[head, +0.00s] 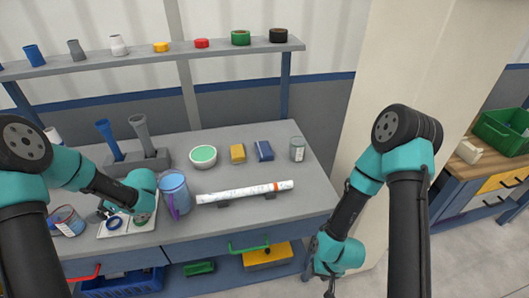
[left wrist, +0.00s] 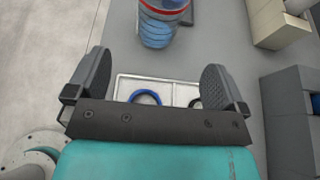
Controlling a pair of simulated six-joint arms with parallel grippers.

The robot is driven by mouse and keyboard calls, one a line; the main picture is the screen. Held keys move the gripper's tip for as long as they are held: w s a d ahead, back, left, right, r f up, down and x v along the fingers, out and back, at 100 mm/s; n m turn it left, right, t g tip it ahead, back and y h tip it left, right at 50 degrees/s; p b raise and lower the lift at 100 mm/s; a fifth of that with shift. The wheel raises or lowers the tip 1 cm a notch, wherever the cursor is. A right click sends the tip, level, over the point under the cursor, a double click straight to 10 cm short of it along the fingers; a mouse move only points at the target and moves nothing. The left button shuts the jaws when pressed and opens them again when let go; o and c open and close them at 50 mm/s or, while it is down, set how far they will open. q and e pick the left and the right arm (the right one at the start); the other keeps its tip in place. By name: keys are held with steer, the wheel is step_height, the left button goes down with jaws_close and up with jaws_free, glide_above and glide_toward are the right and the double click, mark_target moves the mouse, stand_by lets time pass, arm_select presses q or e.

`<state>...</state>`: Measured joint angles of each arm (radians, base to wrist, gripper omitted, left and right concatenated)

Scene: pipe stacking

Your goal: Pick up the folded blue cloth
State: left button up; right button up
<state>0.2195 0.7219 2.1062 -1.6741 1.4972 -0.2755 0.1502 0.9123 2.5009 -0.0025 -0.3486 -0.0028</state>
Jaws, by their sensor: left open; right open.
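The folded blue cloth (head: 263,151) lies flat on the grey workbench, right of the yellow sponge-like block (head: 238,153). My left gripper (head: 107,211) is low over the white tray at the bench's left, well left of the cloth. In the left wrist view my left gripper (left wrist: 155,75) is open, its two fingers spread with nothing between them. My right gripper (head: 329,288) hangs at the bottom, beside the bench's right front corner, far from the cloth; its tips are small and partly cut off. The left wrist view does not show the cloth.
A long white tube (head: 245,192) lies in front of the cloth. A glass jar (head: 297,149) stands right of it. The white tray (head: 130,228) holds a blue ring.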

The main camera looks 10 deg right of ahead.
steer(key=o, duration=1)
